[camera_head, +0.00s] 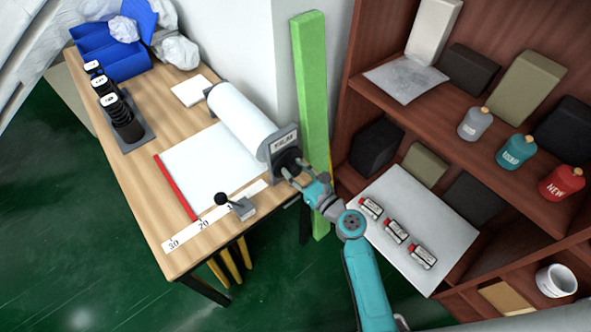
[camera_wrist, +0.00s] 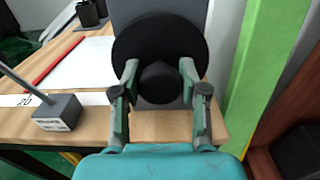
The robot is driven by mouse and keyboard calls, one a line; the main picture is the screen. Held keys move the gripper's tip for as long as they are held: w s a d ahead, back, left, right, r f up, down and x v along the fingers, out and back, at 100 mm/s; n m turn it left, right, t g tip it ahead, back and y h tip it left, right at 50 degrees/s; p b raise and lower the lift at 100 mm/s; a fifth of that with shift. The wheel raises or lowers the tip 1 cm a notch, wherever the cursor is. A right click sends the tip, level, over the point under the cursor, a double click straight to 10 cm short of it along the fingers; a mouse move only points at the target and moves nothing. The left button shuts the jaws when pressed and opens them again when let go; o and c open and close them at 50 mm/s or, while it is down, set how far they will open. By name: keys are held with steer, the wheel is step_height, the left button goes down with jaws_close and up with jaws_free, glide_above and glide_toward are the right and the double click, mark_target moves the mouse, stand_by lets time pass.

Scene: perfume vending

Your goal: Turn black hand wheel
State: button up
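The black hand wheel (camera_wrist: 160,38) faces my wrist camera, with a round central hub (camera_wrist: 160,83) standing out from it. In the head view the wheel (camera_head: 288,158) sits on the grey end plate of the paper roll, partly hidden by my gripper. My gripper (camera_wrist: 159,72) is at the wheel, with its two fingers spread apart, one on each side of the hub. Narrow gaps seem to show between fingers and hub; contact is not clear. In the head view my gripper (camera_head: 297,174) reaches the wheel from the lower right.
The white paper roll (camera_head: 242,118) lies on the wooden table (camera_head: 150,195). A small grey block with a black-knobbed lever (camera_head: 240,208) stands near the table's front edge. A green post (camera_head: 309,100) stands behind the wheel, beside the brown shelf (camera_head: 400,100).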

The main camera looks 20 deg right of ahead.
steer(key=c, duration=0.4)
